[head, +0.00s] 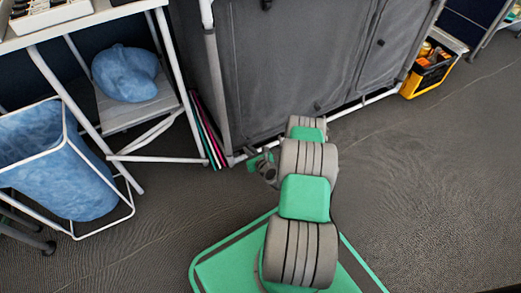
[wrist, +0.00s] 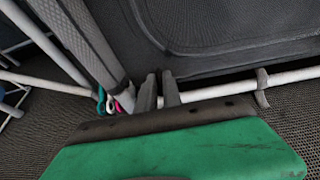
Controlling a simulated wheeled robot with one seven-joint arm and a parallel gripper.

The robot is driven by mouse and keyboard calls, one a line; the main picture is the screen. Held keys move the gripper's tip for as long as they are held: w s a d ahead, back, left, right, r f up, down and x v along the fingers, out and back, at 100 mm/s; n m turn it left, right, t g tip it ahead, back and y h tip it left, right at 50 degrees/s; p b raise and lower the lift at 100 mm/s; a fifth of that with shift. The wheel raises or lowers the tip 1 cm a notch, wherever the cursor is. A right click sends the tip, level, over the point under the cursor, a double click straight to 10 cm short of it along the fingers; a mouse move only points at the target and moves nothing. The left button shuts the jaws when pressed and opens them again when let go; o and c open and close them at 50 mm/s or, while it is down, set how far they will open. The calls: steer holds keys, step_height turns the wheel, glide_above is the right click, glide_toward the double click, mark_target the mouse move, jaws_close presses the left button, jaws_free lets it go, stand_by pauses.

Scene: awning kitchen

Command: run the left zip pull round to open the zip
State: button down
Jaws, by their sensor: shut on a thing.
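The grey fabric cupboard (head: 290,60) has dark zip seams around its front panels. Its lower left corner also shows close up in the wrist view (wrist: 220,30). My gripper (wrist: 160,82) has its two dark fingers nearly together at the lower left of the front panel, just above the white bottom rail. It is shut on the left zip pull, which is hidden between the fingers. In the head view my gripper (head: 264,166) is low by the cupboard's left corner, its fingertips not clear. A small dark tab (head: 318,106) sits on the lower seam further right.
The white bottom rail (wrist: 235,88) runs close below my fingers, with a grey clip (wrist: 262,86) on it. A white-framed table and blue basket (head: 60,160) stand left. A yellow crate (head: 428,75) stands right. Floor right is clear.

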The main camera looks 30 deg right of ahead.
steer(key=shift+w+a+r, duration=0.1)
steer(key=shift+w+a, duration=0.05)
steer(key=shift+a, duration=0.45)
steer(key=c, duration=1.5)
jaws_free()
